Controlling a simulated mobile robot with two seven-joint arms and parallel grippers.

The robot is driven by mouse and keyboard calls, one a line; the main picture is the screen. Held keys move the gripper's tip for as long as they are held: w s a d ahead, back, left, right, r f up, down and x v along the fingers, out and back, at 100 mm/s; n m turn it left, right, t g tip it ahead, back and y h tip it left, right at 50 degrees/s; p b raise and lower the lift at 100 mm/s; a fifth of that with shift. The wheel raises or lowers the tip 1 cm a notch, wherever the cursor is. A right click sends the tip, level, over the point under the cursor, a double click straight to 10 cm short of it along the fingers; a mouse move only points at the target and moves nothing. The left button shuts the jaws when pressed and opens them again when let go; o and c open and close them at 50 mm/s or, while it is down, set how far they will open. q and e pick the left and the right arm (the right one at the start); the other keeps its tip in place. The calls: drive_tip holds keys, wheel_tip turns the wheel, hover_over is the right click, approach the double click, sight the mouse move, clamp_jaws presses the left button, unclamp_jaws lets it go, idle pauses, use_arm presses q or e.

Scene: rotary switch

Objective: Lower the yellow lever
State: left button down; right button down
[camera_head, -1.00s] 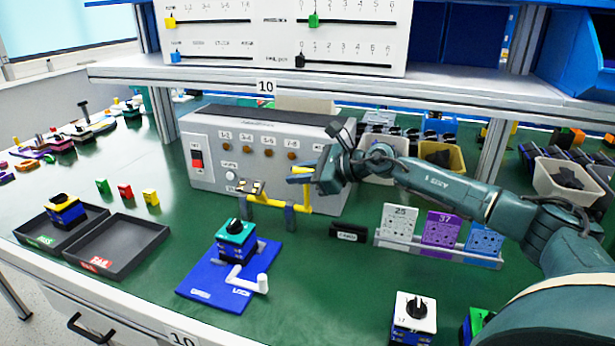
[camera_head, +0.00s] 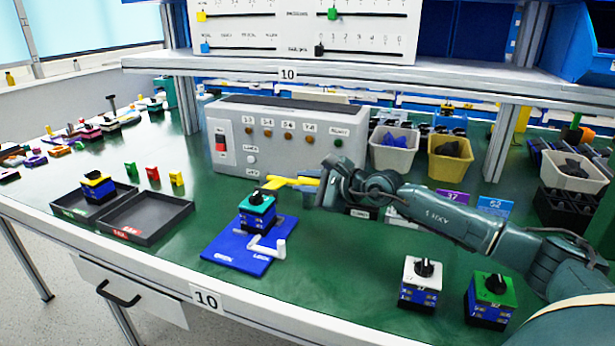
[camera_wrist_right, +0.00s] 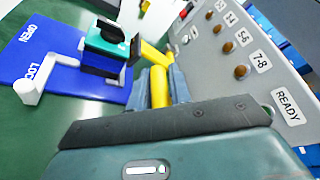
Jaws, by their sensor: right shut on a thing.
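The yellow lever (camera_head: 283,184) lies low and roughly flat in front of the grey test box (camera_head: 290,151). Its far end reaches the teal-topped rotary switch (camera_head: 257,211), which stands on the blue fixture plate (camera_head: 228,249). My right gripper (camera_head: 308,184) is shut on the lever. The right wrist view shows the lever (camera_wrist_right: 158,84) between its fingers, with a dark end piece at the switch (camera_wrist_right: 106,40); I cannot tell whether they touch. My right arm hides part of the lever's mount. My left gripper is not in view.
A white crank handle (camera_head: 267,247) stands on the plate's front. Two black trays (camera_head: 150,240) lie at left. White-topped (camera_head: 421,272) and green-topped (camera_head: 492,288) switches stand at front right. Bins (camera_head: 394,158) stand behind my arm.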

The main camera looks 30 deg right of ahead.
drive_tip(key=shift+s+a+f+n, duration=0.15)
drive_tip(key=shift+f+n, duration=0.15)
drive_tip(key=shift+f, duration=0.2)
drive_tip(key=shift+a+f+b, duration=0.15)
drive_tip(key=shift+f+b, duration=0.15)
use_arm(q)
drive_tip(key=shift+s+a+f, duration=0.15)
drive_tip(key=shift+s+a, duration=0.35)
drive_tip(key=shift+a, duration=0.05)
use_arm(e)
drive_tip(key=shift+s+f, duration=0.15)
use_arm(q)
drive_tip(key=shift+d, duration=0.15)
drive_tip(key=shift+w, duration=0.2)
use_arm(e)
drive_tip(key=c, duration=1.3)
unclamp_jaws()
